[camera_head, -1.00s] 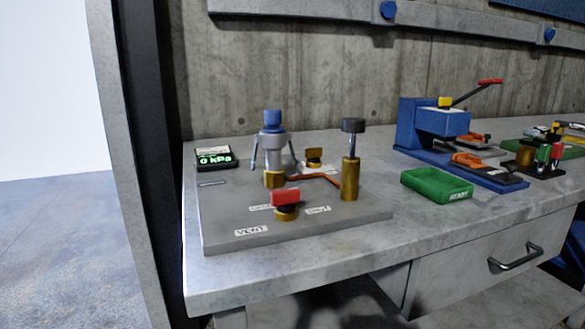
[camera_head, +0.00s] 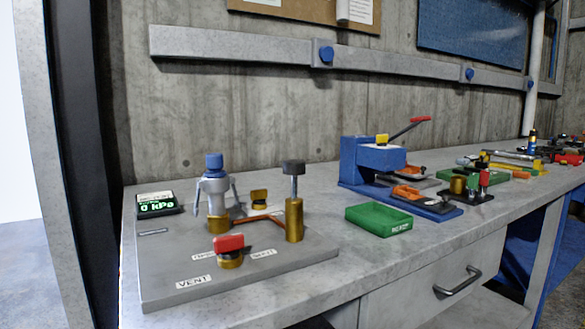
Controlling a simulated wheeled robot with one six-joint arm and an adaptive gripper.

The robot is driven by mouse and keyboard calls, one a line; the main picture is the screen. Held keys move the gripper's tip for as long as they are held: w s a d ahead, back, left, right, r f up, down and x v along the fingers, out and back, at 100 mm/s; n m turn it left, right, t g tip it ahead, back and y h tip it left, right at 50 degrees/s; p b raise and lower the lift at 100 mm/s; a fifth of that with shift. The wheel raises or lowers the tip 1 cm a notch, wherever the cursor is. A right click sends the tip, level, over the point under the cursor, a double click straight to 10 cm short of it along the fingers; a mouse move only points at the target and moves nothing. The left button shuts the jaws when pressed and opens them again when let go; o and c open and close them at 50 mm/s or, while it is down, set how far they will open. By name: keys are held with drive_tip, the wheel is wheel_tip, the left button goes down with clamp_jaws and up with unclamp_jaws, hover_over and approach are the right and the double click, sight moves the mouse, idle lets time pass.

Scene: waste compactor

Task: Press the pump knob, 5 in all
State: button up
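The pump knob (camera_head: 293,167) is a dark cap on a thin rod. The rod rises out of a brass cylinder (camera_head: 294,221) on a grey base plate (camera_head: 190,265), and the knob stands raised. A gauge (camera_head: 157,204) at the plate's back left reads 0 kPa in green. A red-handled valve (camera_head: 229,242) sits near the VENT label (camera_head: 194,282) at the front. A blue-capped grey fitting (camera_head: 214,187) stands behind it on a brass base. My gripper is in no view.
More tools lie farther right on the bench. A grey post (camera_head: 70,150) stands at the left. The bench front (camera_head: 300,305) is bare.

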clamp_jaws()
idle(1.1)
